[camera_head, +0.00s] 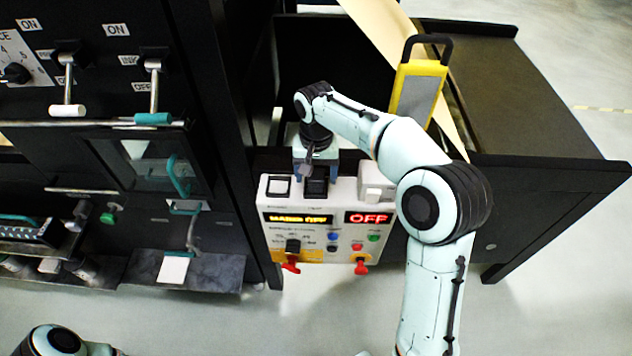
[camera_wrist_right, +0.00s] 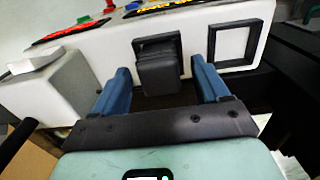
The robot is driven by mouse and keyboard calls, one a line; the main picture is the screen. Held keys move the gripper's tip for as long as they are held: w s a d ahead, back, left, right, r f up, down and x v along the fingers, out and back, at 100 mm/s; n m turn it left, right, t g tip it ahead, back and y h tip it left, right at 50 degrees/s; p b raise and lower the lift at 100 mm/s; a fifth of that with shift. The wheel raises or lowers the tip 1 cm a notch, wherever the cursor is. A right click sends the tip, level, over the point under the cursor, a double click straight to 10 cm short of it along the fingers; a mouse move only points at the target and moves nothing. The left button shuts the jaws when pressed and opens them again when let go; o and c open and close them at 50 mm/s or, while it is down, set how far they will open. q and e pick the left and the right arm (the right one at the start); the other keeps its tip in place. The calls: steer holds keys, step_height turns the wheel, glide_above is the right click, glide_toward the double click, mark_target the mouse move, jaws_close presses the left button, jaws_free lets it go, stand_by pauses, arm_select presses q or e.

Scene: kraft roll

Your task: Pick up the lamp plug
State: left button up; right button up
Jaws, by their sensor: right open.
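A black plug (camera_wrist_right: 158,72) sits in a square socket on the white control panel; I take it to be the lamp plug. In the head view the black plug (camera_head: 316,188) shows on the panel's upper edge, just below my gripper. My right gripper (camera_wrist_right: 161,68) is open, with one blue finger on each side of the plug and visible gaps between. The same right gripper (camera_head: 315,172) shows over the panel in the head view. My left gripper is out of view.
Beside the plug is an empty framed socket (camera_wrist_right: 236,43). A white box (camera_head: 375,186) sits at the panel's other side. A yellow lamp (camera_head: 418,88) with a black handle stands behind my right arm. A black machine (camera_head: 100,100) with levers fills the left.

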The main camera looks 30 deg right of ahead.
steer(key=shift+f, duration=0.95)
steer(key=c, duration=1.1)
steer(key=shift+r, duration=0.2)
